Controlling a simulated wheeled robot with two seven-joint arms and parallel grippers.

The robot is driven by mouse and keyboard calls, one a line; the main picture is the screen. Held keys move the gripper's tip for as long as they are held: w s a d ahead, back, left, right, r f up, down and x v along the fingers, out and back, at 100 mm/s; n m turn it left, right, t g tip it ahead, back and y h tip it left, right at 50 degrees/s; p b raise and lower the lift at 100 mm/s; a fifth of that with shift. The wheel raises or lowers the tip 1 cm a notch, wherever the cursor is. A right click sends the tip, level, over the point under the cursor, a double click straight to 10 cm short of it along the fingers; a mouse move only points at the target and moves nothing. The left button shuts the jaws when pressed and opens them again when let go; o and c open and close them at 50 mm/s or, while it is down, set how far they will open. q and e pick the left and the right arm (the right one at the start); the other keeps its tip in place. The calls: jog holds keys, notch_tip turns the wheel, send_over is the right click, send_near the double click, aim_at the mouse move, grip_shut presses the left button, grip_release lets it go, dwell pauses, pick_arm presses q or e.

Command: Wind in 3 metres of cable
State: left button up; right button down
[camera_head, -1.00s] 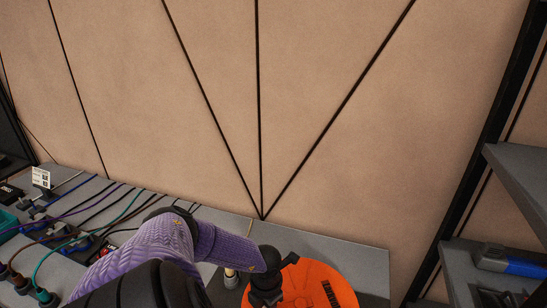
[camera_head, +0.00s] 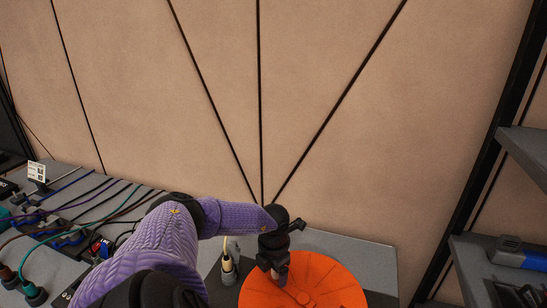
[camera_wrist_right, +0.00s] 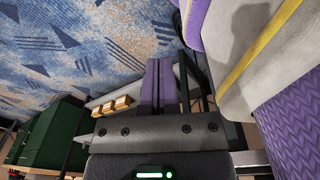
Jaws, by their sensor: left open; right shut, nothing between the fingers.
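An orange cable reel (camera_head: 335,285) lies at the bottom of the head view, its round face up and partly cut off by the frame. My left gripper (camera_head: 282,277) points down over the reel's left half, by a raised part near its middle. Its jaws are small and partly hidden; I see nothing held in them, and contact with the reel is unclear. A pale plug (camera_head: 229,269) on a thin light cable stands just left of the reel. My right gripper (camera_wrist_right: 159,72) shows in the right wrist view with its purple fingers together and empty, away from the reel.
Several coloured cables and plugs (camera_head: 60,235) spread over the grey bench at the left. A grey shelf unit (camera_head: 480,262) with a blue-and-grey tool (camera_head: 515,254) stands at the right. A beige wall (camera_head: 330,110) rises behind. Green boxes (camera_wrist_right: 50,135) show in the right wrist view.

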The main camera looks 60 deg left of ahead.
pick_arm(q)
jog(key=shift+r, duration=0.1)
notch_tip(320, 180, up, 7)
jog(key=p, duration=0.6)
jog(key=shift+r+p, duration=0.1)
jog(key=shift+p, duration=0.2)
jog(key=shift+f, duration=0.2)
